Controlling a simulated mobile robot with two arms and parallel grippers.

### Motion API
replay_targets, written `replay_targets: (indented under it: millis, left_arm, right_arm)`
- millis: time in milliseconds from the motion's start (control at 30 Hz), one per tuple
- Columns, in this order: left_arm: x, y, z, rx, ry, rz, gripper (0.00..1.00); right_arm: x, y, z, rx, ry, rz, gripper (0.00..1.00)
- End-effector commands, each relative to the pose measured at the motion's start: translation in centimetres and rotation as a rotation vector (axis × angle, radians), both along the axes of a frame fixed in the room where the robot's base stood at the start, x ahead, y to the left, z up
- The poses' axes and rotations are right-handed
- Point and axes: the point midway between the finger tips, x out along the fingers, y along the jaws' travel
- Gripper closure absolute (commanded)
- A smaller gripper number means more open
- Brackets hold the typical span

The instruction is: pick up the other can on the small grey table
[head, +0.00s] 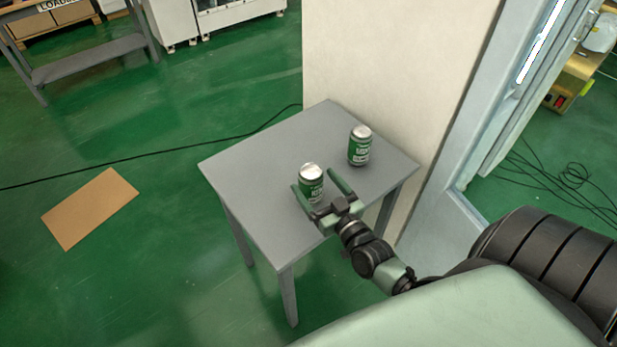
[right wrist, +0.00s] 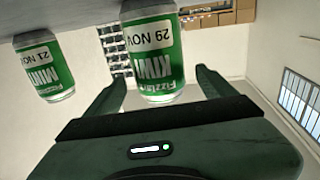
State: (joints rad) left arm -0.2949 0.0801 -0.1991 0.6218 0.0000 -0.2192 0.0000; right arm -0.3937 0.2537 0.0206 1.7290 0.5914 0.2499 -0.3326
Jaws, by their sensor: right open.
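Two green cans with silver tops stand upright on the small grey table (head: 255,170). My right gripper (head: 315,181) is open, with its fingers pointing at the nearer can (head: 312,188), which shows between the fingertips. In the right wrist view this can (right wrist: 153,55) appears upside down, labelled "KIWI" and "29 NOV", between the two open fingers and closer to the left one. The other can (head: 359,147) stands farther back to the right. In the right wrist view it (right wrist: 44,68) is at the left, labelled "MINT". My left gripper is not in view.
A pale wall panel (head: 385,70) rises behind the table, with a grey-blue frame (head: 450,140) to its right. A cardboard sheet (head: 90,208) and a black cable (head: 150,173) lie on the green floor. The table's left side is clear.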

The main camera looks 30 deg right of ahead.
Motion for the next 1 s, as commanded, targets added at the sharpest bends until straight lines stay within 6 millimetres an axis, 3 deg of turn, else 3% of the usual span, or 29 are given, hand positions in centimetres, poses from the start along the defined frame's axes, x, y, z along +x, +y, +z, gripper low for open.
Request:
replay_targets:
  millis: [100, 200, 400, 667, 900, 967, 1000]
  left_arm:
    - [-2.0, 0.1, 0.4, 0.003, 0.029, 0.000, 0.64]
    - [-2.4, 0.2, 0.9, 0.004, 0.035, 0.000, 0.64]
    - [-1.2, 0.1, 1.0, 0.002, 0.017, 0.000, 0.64]
    - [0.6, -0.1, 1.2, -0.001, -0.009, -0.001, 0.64]
    - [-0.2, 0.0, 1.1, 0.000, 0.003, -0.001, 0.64]
    - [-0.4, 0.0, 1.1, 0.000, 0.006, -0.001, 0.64]
    - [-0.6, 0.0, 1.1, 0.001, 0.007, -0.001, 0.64]
  right_arm:
    - [1.5, -0.1, 0.4, 0.000, -0.001, 0.001, 0.15]
    - [3.2, -0.2, 0.8, -0.001, -0.003, 0.000, 0.15]
    - [5.3, -0.3, 0.6, 0.001, 0.000, 0.001, 0.15]
    - [5.5, -0.3, 0.5, 0.000, 0.001, 0.001, 0.15]
    - [5.5, -0.3, 0.5, 0.000, 0.001, 0.000, 0.82]
    - [5.5, -0.3, 0.5, 0.000, 0.001, 0.000, 0.99]
    - [5.5, -0.4, 0.6, 0.000, -0.003, 0.000, 1.00]
